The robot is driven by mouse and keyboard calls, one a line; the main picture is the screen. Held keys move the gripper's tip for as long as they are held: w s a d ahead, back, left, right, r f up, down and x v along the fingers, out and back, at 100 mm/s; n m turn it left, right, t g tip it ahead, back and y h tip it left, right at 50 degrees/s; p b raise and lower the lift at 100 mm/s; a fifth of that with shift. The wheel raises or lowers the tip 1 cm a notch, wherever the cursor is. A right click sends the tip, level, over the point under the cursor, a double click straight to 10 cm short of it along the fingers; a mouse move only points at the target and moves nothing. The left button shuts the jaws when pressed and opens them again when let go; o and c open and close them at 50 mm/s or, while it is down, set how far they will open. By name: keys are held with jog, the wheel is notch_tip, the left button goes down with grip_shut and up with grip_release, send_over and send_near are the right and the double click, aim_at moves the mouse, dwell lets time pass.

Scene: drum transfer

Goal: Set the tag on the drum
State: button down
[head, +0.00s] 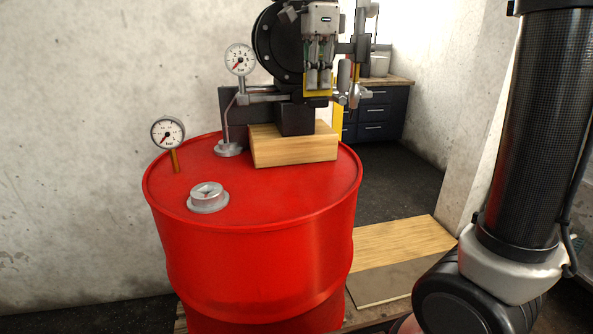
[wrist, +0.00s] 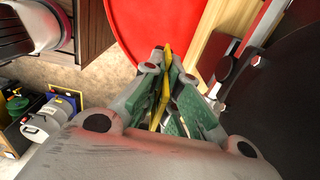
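The red drum (head: 255,250) stands upright, and its top also shows in the wrist view (wrist: 150,30). My gripper (head: 318,82) points down above the drum's right side, at the height of the black pump body. It is shut on the thin yellow tag (head: 309,90). In the wrist view the tag (wrist: 166,62) shows edge-on between the green finger pads of my gripper (wrist: 164,80). The tag is held above the drum top, apart from it. Part of the tag is hidden by the fingers.
On the drum are a wooden block (head: 295,149) under a black pump body (head: 270,42), a dial gauge (head: 168,133), a second gauge (head: 240,59) on a pipe, and a grey cap (head: 208,196). Dark cabinets (head: 375,118) stand behind.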

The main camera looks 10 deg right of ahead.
notch_tip(320, 180, down, 18)
jog(key=shift+a+r, duration=0.1)
jog(key=shift+r, duration=0.05)
dwell(0.4)
jog(key=c, duration=1.6)
grip_release()
jog(key=shift+c, duration=0.2)
